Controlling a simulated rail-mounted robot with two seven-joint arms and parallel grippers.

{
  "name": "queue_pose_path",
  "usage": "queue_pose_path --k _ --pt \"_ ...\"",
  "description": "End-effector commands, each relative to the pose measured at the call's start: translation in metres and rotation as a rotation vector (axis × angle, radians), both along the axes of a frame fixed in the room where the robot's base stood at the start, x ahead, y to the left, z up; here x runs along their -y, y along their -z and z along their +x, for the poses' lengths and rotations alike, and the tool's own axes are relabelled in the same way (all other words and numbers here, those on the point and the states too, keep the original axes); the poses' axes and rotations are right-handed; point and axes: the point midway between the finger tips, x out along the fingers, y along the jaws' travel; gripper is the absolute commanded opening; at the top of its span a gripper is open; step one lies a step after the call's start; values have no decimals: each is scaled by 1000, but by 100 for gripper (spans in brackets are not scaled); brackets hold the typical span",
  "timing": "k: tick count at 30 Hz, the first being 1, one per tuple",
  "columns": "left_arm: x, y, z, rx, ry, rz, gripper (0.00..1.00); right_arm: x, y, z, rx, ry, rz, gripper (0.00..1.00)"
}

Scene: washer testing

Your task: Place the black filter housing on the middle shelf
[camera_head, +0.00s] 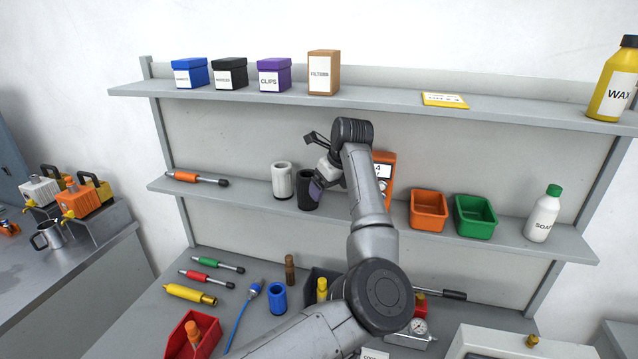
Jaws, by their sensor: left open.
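The black filter housing (306,193) is a dark open-topped cylinder. It stands upright on the middle shelf (250,194), just right of a white housing (282,180). My left gripper (318,186) is open at the right side of the black housing, and its fingertips partly overlap it in the picture. Whether they touch it I cannot tell. My left arm hides part of the shelf behind it. My right gripper is not in view.
On the middle shelf, an orange device (384,172) is behind my arm, with an orange bin (429,209), a green bin (475,216) and a soap bottle (543,214) further right. A blue housing (277,297) stands on the bench below. The upper shelf (390,97) overhangs.

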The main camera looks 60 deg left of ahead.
Motion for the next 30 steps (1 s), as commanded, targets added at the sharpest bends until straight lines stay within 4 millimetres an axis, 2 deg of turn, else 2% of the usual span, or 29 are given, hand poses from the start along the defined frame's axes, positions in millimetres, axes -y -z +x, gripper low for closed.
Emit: queue_pose_path --k 3,9,30 --pt "14 1 2 1 1 0 88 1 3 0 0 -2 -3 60" --pt "24 0 2 0 0 1 88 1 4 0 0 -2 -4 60" --pt "26 0 2 0 0 1 88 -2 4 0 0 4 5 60"
